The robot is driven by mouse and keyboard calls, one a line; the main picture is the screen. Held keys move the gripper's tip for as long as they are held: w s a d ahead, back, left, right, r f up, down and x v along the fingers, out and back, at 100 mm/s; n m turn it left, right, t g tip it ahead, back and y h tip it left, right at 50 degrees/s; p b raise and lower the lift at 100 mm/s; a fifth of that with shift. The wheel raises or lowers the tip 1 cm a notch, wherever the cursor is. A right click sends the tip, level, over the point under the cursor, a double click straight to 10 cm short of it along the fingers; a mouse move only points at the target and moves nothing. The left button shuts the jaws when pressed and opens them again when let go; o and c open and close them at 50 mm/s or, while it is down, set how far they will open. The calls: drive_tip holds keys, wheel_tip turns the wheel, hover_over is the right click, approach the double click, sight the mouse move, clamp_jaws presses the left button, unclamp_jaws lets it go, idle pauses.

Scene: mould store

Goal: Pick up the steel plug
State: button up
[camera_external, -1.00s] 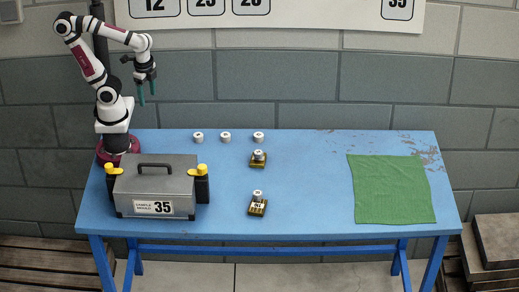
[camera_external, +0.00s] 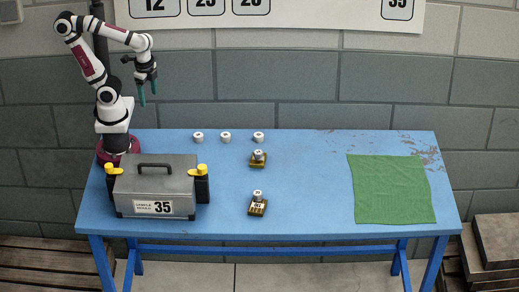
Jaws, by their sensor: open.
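Several small silvery-white plugs are on the blue table. Three stand in a row near the back edge: a left plug (camera_external: 198,137), a middle plug (camera_external: 225,137) and a right plug (camera_external: 258,137). Another plug (camera_external: 258,155) sits on a dark brass-coloured block (camera_external: 258,165), and one more plug (camera_external: 257,196) sits on a similar labelled block (camera_external: 257,209) nearer the front. I cannot tell from this view which is the steel one. My gripper (camera_external: 147,92) has green fingers pointing down. It is open and empty, high above the table's back left, apart from every plug.
A grey case (camera_external: 156,190) labelled 35, with a black handle and yellow-topped side latches, stands at the table's front left. A green cloth (camera_external: 392,190) lies at the right. The table (camera_external: 310,190) is clear between the blocks and the cloth. A block wall stands behind.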

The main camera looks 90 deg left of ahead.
drive_tip(key=w+f+m+t+h, duration=0.1)
drive_tip(key=w+f+m+t, duration=0.2)
drive_tip(key=w, duration=1.1)
drive_tip(key=w+f+t, duration=0.3)
drive_tip(key=w+t, duration=0.1)
drive_tip(key=w, duration=1)
drive_tip(key=m+h, duration=0.3)
drive_tip(key=h, duration=0.9)
approach(257, 193)
drive_tip(key=x, duration=1)
drive_tip(key=shift+w+d+f, duration=0.15)
drive_tip(key=shift+d, duration=0.2)
clamp_jaws()
